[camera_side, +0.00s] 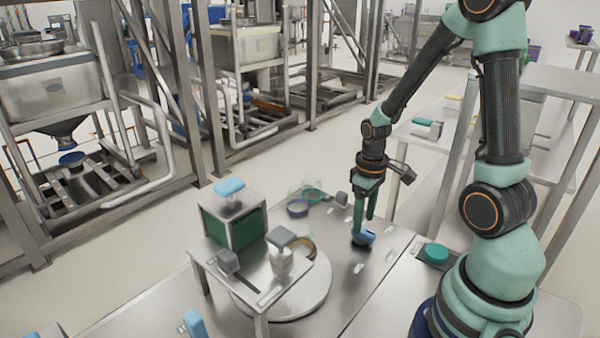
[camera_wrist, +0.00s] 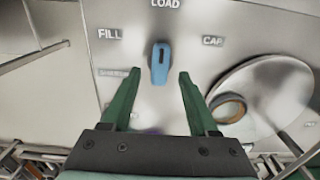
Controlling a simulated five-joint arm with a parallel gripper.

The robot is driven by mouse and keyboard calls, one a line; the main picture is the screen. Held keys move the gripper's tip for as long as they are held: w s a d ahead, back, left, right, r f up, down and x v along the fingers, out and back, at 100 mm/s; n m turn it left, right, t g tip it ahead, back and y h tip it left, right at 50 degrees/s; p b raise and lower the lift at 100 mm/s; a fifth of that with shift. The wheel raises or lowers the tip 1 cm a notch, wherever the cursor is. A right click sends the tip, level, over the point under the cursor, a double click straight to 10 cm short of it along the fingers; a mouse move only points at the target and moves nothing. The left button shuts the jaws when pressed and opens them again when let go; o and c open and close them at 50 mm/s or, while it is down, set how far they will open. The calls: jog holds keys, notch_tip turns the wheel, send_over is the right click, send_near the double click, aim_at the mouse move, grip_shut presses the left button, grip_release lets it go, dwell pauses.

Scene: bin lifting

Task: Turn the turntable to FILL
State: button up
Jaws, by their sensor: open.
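The blue knob (camera_wrist: 160,63) sits on the metal plate and shows low on the work surface in the side view (camera_side: 363,238). Its dark line runs lengthwise toward the LOAD label (camera_wrist: 165,3). The FILL label (camera_wrist: 109,34) is at upper left and the CAP label (camera_wrist: 213,41) at right. The pale round turntable (camera_wrist: 285,85) is right of the knob in the wrist view and partly under a metal stand in the side view (camera_side: 315,295). My gripper (camera_wrist: 153,75) is open, its green fingertips either side of the knob's lower end, with gaps visible. In the side view my gripper (camera_side: 363,222) is down at the knob.
A brown ring (camera_wrist: 228,107) lies at the turntable's edge. A metal stand (camera_side: 262,290) covers part of the turntable. A green-sided box with a blue handle (camera_side: 231,222) stands behind it.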

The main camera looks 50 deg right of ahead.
aim_at(363, 235)
jog(key=shift+f, duration=1.2)
grip_shut()
jog(key=n, duration=0.6)
jog(key=shift+n, duration=0.4)
jog(key=n, duration=0.6)
grip_release()
